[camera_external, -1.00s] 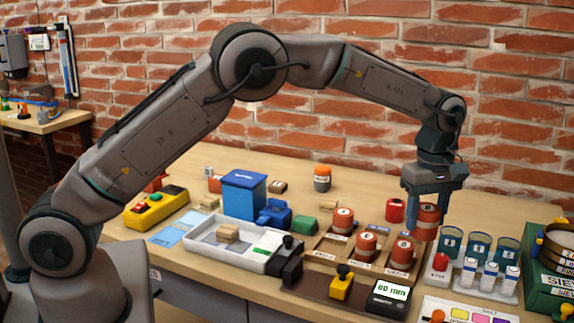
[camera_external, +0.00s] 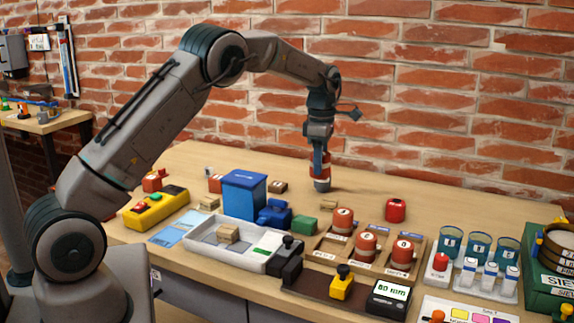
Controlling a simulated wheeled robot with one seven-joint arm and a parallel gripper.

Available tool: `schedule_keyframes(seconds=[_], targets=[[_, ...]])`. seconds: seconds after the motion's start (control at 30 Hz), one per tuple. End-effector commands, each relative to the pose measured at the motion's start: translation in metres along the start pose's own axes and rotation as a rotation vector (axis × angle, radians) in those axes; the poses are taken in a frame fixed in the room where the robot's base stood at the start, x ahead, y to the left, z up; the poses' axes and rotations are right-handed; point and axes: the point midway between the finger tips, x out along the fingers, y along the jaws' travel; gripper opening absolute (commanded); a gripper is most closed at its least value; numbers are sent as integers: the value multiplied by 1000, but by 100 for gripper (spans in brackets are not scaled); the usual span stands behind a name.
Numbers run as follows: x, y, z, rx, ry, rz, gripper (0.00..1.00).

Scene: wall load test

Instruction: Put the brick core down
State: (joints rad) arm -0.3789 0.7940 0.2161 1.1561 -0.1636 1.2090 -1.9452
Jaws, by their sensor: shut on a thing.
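My gripper (camera_external: 320,168) hangs pointing down over the back of the table, near the brick wall. Its blue fingers are shut on the brick core (camera_external: 326,160), a reddish cylinder that is small here and partly covered by the fingers. I cannot tell whether the core touches that cylinder.
A red can (camera_external: 395,210) stands right of the gripper. Blue-topped beakers (camera_external: 478,247) stand at right.

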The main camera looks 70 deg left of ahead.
Motion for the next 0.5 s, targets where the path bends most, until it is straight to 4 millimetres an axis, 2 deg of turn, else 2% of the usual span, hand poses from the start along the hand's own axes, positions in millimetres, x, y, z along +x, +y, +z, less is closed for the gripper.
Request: schedule_keyframes(seconds=[0.03,0.2,0.33,0.5], targets=[[0,13,-27,-82,0,1,19],[0,40,-100,-317,-1,1,19],[0,50,-137,-435,-2,1,19],[2,57,-161,-505,-2,1,19]])
